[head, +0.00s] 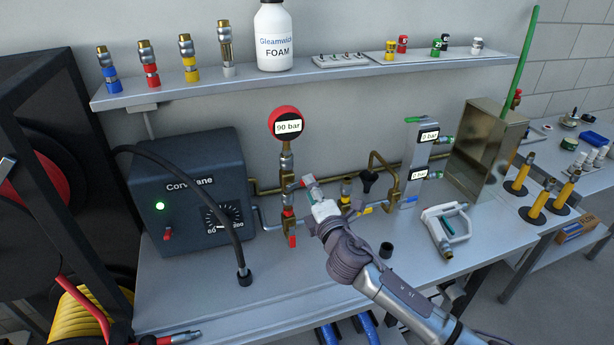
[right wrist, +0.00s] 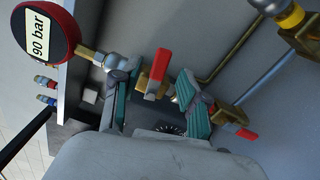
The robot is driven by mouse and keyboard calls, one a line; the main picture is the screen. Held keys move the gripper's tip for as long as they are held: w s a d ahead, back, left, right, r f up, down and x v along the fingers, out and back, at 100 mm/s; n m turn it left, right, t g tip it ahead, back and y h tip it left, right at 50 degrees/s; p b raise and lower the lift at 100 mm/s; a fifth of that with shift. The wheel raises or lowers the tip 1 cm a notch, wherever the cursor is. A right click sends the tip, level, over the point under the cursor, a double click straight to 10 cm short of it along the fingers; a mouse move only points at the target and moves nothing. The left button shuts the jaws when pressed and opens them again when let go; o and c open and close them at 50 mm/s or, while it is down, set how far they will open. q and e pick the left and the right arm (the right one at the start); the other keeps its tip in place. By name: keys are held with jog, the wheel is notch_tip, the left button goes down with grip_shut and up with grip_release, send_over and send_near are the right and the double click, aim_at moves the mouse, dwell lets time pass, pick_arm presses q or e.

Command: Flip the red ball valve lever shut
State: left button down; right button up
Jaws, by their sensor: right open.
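The red ball valve lever (head: 307,181) sits on the brass pipe stack below the pressure gauge (head: 286,122), which reads 90 bar. In the right wrist view the lever (right wrist: 159,66) stands up between the two teal fingers of my right gripper (right wrist: 157,90). The fingers are apart, with a gap on both sides of the lever. In the head view my right gripper (head: 315,193) reaches the stack from the lower right and partly hides the valve. A second red lever (head: 292,241) hangs lower on the stack; it shows at the lower right of the wrist view (right wrist: 244,133).
A dark pump box (head: 185,190) with a dial and green light stands left of the stack, with a black hose (head: 222,195) in front. Brass pipes (head: 265,189) run behind my gripper. A white clamp-like tool (head: 446,226) lies to the right. A shelf (head: 290,83) hangs above.

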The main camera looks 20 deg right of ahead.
aim_at(301, 183)
jog(key=shift+w+a, duration=0.1)
jog(key=shift+w, duration=1.85)
jog(key=shift+c, duration=0.4)
grip_shut()
